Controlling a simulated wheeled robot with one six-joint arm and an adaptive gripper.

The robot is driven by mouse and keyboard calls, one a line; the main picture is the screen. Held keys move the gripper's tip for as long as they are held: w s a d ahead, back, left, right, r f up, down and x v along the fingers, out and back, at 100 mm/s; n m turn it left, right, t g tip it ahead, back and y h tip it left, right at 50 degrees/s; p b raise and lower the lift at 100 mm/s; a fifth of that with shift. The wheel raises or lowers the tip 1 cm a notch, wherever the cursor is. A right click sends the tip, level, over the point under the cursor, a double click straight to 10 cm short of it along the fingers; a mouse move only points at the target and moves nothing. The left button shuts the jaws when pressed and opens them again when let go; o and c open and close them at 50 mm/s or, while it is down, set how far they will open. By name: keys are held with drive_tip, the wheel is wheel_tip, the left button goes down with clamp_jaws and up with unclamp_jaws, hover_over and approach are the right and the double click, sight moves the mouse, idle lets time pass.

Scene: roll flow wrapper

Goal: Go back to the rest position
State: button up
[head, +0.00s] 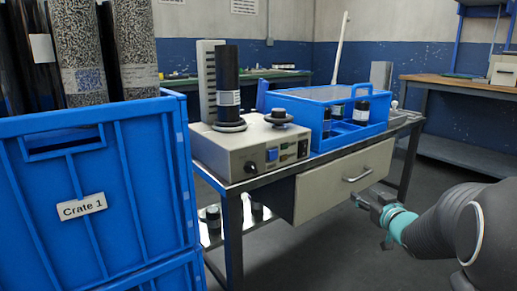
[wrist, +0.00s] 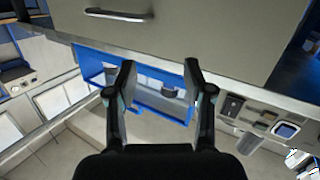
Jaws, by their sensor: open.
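My gripper (head: 366,201) is at the lower right in the head view, in front of the table's drawer (head: 340,188) and a little below its handle (head: 357,175). In the wrist view my gripper (wrist: 160,68) has its two dark fingers spread apart with nothing between them. The drawer front (wrist: 190,25) and its handle (wrist: 118,14) fill the top of that view, apart from the fingers. My arm comes in from the right edge of the head view.
A grey-beige machine (head: 240,155) holds an upright black roll (head: 228,85). A blue tray (head: 350,140) with dark rolls stands beside it on the table. Crate 1 (head: 110,165), holding tall rolls, is at the near left. A wooden-topped bench (head: 450,84) stands at the back right.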

drive_tip(key=s+d+f+m+g+h, duration=0.3)
drive_tip(key=s+d+f+g+h, duration=0.1)
drive_tip(key=s+d+h, duration=0.1)
drive_tip(key=s+a+f+m+g+h+p, duration=0.1)
drive_tip(key=s+g, duration=0.2)
drive_tip(key=s, duration=0.2)
drive_tip(key=s+a+f+m+g+p, duration=0.1)
drive_tip(key=s+a+g, duration=0.1)
drive_tip(key=s, duration=0.4)
drive_tip(key=s+a+r+y+p, duration=0.1)
drive_tip(key=s+a+r+p, duration=0.1)
drive_tip(key=s+a, duration=0.4)
drive_tip(key=s+a+r+n+g+y+p, duration=0.1)
drive_tip(key=s+a+r+p, duration=0.1)
drive_tip(key=s+a+r, duration=0.2)
drive_tip(key=s+a+r+n+y+p, duration=0.1)
drive_tip(key=s+a+r, duration=0.2)
drive_tip(key=s+a, duration=0.4)
drive_tip(key=shift+s+a+r+g+y+p, duration=0.3)
drive_tip(key=shift+s+a+r+g+p, duration=0.1)
drive_tip(key=shift+s, duration=0.45)
